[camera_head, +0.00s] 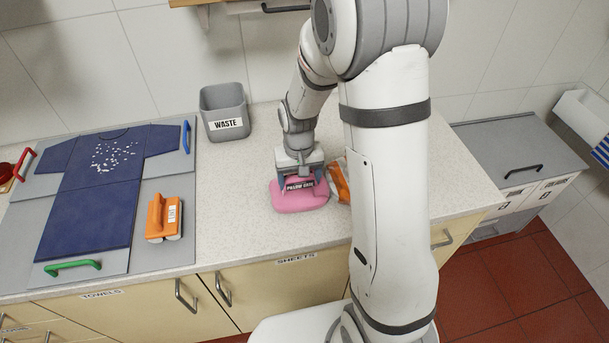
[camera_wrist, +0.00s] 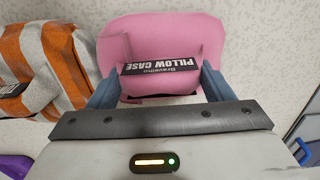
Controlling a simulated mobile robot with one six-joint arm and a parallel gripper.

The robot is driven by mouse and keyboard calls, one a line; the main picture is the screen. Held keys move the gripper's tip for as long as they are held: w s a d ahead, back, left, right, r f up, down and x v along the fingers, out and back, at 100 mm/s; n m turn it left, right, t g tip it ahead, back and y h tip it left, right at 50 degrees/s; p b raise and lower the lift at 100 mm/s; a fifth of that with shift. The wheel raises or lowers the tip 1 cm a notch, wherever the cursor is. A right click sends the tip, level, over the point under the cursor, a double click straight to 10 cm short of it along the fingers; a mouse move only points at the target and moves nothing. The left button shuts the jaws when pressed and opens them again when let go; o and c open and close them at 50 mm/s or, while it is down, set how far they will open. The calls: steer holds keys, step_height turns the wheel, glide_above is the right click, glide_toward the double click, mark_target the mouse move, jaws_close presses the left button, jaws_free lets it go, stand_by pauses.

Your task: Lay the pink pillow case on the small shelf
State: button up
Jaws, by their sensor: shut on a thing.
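The pink pillow case (camera_head: 299,201) is a folded, rounded bundle with a dark "PILLOW CASE" label, at the middle of the speckled counter. My gripper (camera_head: 301,184) points down over it and is shut on it. In the wrist view the pillow case (camera_wrist: 180,38) sits between the two blue fingers of my gripper (camera_wrist: 162,84), one on each side of the label. It looks to be at counter level; I cannot tell whether it is lifted slightly. A wooden edge (camera_head: 184,3) shows at the top of the head view; I cannot tell whether it is the small shelf.
An orange-and-white striped cloth (camera_wrist: 50,62) lies close beside the pillow case. A grey waste bin (camera_head: 224,112) stands behind to the left. A grey folding board (camera_head: 180,205) with a navy shirt (camera_head: 95,190) and an orange brush (camera_head: 163,218) covers the left counter.

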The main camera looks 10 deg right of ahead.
steer(key=o, duration=0.6)
steer(key=shift+f, duration=0.2)
steer(key=shift+c, duration=0.2)
steer(key=o, duration=0.5)
steer(key=shift+r, duration=0.1)
